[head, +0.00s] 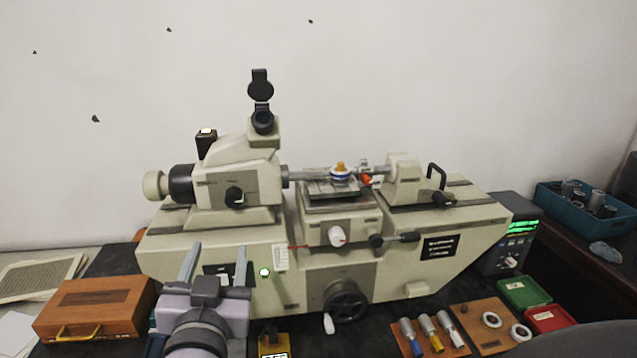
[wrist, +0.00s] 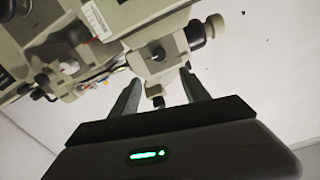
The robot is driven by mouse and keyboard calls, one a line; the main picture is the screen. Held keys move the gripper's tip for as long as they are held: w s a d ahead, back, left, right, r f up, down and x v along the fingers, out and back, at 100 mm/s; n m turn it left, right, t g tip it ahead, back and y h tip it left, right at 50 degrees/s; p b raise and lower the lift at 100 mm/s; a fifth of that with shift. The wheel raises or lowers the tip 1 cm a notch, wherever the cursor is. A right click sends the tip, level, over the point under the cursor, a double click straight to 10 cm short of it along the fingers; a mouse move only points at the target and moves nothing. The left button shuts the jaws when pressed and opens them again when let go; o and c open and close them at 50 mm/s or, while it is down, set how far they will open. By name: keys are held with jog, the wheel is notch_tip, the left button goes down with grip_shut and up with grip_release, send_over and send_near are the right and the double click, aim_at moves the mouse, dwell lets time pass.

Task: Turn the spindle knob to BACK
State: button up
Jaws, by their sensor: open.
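A small dark knob (head: 234,195) sits on the front of the cream headstock (head: 207,180); it also shows in the wrist view (wrist: 158,54). A round cream knob (head: 154,185) with a black collar ends the headstock's left side, and it shows at the upper right of the wrist view (wrist: 213,26). Which is the spindle knob, and where BACK is marked, I cannot read. My gripper (head: 215,265) is open and empty in front of the machine's left part, below the dark knob and apart from it. In the wrist view the headstock appears beyond the spread fingers (wrist: 160,92).
A black handwheel (head: 346,302) and a lever (head: 403,237) stick out from the machine's front. An eyepiece (head: 261,120) rises above the headstock. A wooden case (head: 95,308) lies left of my gripper. A control box (head: 509,245) stands at the right.

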aim_at(233, 201)
jog(key=b+x, duration=0.1)
jog(key=x, duration=1.5)
jog(key=shift+w+d+b, duration=0.1)
jog(key=shift+d+b, duration=0.1)
jog(key=shift+b, duration=0.1)
grip_shut()
